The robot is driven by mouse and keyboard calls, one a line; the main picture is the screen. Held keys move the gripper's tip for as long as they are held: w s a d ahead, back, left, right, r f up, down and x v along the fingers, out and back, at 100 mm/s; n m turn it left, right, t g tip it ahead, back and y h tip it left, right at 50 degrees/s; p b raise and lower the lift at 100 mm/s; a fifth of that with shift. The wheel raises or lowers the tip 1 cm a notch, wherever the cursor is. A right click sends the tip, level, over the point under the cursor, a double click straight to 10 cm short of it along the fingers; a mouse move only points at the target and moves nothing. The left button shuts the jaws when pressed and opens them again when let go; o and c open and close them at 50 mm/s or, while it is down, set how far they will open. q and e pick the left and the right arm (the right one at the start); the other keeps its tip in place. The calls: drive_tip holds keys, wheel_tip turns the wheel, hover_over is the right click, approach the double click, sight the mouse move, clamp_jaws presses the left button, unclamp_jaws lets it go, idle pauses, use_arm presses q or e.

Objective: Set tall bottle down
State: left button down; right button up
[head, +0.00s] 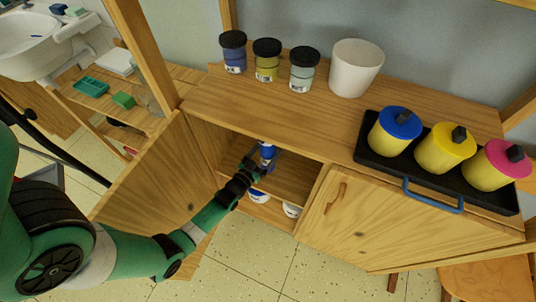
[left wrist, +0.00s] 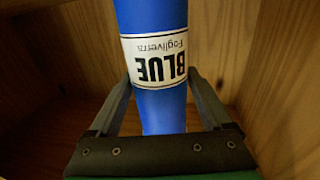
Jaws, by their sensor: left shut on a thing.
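A blue tall bottle (head: 267,152) with a white label is inside the open left side of the wooden cabinet, above its inner shelf (head: 292,183). My left gripper (head: 257,164) reaches in through the opening and is shut on the bottle. In the left wrist view the blue bottle (left wrist: 165,112) stands between the two fingers of the left gripper (left wrist: 162,78), and its label, reading BLUE, appears upside down. The bottle's base is hidden, so I cannot tell whether it touches the shelf. My right gripper is out of view.
The left cabinet door (head: 150,185) stands open; the right door (head: 355,215) is shut. White containers (head: 292,210) sit low in the cabinet. On top are several black-lidded jars (head: 267,60), a white cup (head: 356,68) and a black tray (head: 408,175) with yellow pots.

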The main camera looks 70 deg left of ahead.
use_arm(q)
drive_tip(key=shift+f, duration=0.25)
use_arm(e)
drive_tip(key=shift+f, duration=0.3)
use_arm(q)
unclamp_jaws()
drive_tip(key=shift+f, duration=0.2)
drive_tip(key=p+v, duration=0.4)
drive_tip(key=v, duration=0.8)
drive_tip(key=shift+p, duration=0.4)
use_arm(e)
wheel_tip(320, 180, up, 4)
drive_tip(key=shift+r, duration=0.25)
use_arm(q)
drive_tip(key=shift+r, duration=0.15)
